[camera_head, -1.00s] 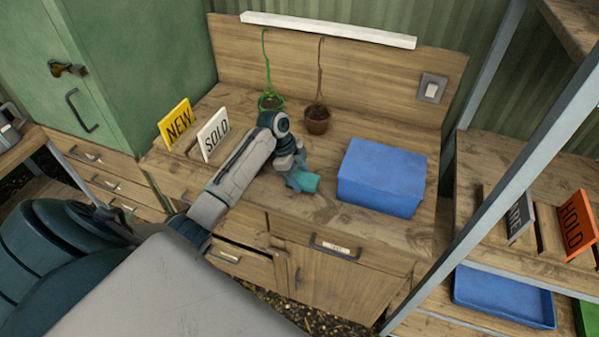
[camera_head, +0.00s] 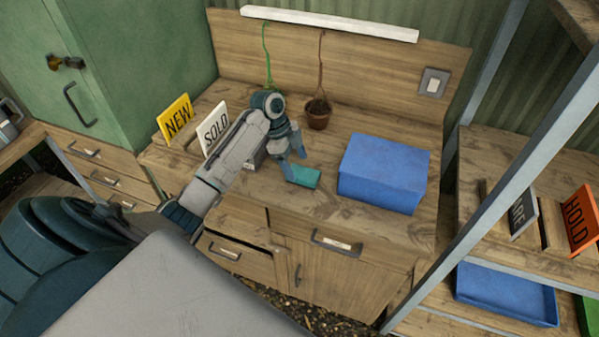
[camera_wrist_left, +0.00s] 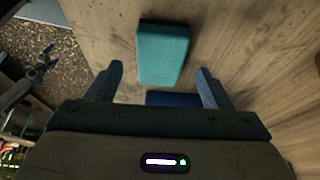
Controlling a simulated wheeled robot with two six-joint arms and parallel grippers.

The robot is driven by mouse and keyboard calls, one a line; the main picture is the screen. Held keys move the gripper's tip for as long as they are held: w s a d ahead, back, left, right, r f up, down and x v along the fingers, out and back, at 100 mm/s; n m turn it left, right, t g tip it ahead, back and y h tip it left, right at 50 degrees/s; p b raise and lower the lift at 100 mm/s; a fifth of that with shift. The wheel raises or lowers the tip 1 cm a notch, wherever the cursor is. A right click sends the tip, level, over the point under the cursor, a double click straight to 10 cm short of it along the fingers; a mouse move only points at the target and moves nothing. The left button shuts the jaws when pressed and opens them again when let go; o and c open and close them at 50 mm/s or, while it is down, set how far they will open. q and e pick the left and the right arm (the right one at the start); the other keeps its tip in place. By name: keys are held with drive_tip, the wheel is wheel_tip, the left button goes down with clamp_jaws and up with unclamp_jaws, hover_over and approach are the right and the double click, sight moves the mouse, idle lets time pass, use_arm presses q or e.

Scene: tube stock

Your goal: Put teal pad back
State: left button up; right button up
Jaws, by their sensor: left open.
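The teal pad (camera_head: 304,177) lies flat on the wooden bench, left of the blue box. It also shows in the left wrist view (camera_wrist_left: 162,54), beyond the fingertips and apart from them. My left gripper (camera_head: 291,156) is open and empty, above and just left of the pad in the head view. Its two spread fingers show in the left wrist view (camera_wrist_left: 158,78). A dark blue object (camera_wrist_left: 172,99) shows partly between the fingers there; the gripper body hides the rest, and I cannot tell what it is. My right gripper is not in view.
The blue box (camera_head: 384,172) stands right of the pad. My left arm hides part of the bench. A blue tray (camera_head: 506,294) sits on the right shelf.

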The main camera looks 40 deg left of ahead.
use_arm(q)
drive_tip(key=b+v, duration=0.2)
drive_tip(key=v, duration=0.6)
